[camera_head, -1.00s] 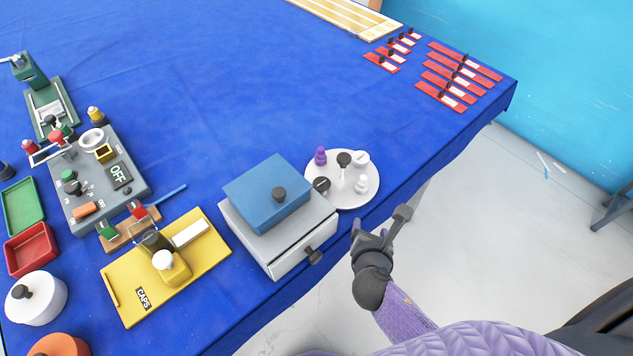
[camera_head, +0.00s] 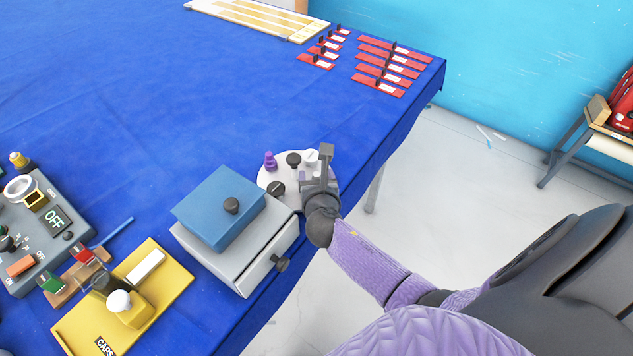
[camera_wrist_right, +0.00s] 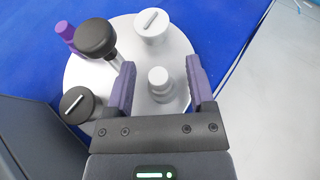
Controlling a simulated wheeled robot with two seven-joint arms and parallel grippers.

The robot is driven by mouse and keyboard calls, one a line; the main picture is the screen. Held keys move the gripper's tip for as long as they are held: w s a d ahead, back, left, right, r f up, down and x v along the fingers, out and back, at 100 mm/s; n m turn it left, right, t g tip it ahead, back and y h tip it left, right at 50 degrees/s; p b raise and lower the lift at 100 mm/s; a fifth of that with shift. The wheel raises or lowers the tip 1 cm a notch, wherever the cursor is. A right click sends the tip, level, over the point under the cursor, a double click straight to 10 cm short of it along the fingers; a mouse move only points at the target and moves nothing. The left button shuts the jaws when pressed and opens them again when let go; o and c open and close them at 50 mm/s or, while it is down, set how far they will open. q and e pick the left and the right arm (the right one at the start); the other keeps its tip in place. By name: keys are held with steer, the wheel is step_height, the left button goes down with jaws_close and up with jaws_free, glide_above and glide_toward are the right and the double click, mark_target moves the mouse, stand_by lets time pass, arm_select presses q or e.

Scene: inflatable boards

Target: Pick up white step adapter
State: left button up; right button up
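The white round plate (camera_head: 267,178) holds several adapters and stands near the table edge, behind the drawer box. In the right wrist view, a small white stepped piece (camera_wrist_right: 159,82), which looks like the white step adapter, stands on the plate (camera_wrist_right: 180,52). My right gripper (camera_wrist_right: 160,68) is open, with one purple-padded finger on each side of this piece; I cannot tell whether they touch it. My left gripper is out of view.
A white slotted cap (camera_wrist_right: 152,25), a black knob (camera_wrist_right: 96,38), a dark slotted cap (camera_wrist_right: 77,103) and a purple piece (camera_wrist_right: 66,31) stand close by on the plate. The drawer box (camera_head: 245,240) with a blue box (camera_head: 218,205) on top is next to it.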

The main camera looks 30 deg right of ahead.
jaws_close()
